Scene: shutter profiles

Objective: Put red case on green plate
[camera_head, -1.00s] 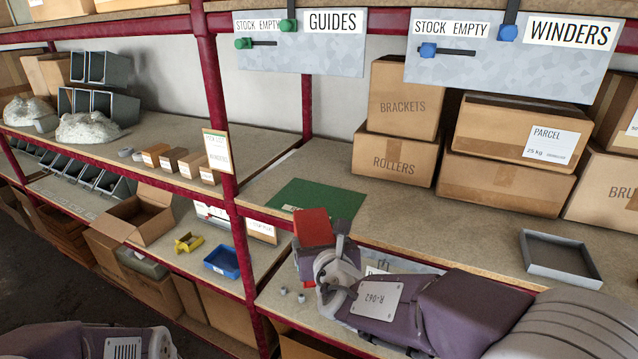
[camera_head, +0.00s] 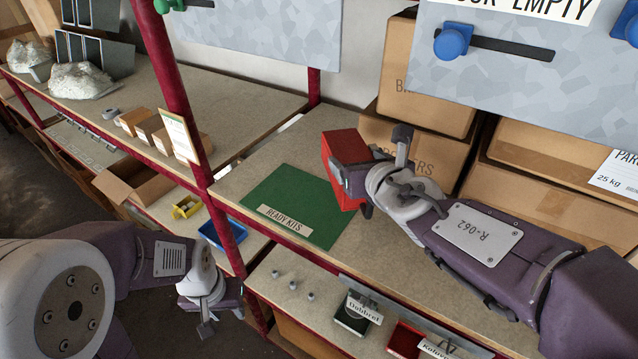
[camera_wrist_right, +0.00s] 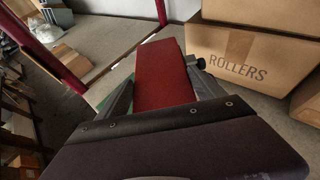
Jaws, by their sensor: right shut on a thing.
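The red case (camera_head: 343,160) is held in my right gripper (camera_head: 362,178), which is shut on it. In the right wrist view the red case (camera_wrist_right: 163,75) sits between the two fingers. In the head view it is at the right side of the green plate (camera_head: 290,208), which lies flat on the shelf with a "READY KITS" label at its front. Whether the case touches the plate is unclear. My left gripper (camera_head: 205,320) is at the lower left, in front of the shelves and away from the case; its fingers are too unclear to judge.
Cardboard boxes (camera_head: 410,150) stand behind my right gripper. A red shelf post (camera_head: 185,95) rises left of the plate. A hanging grey panel (camera_head: 520,50) is above.

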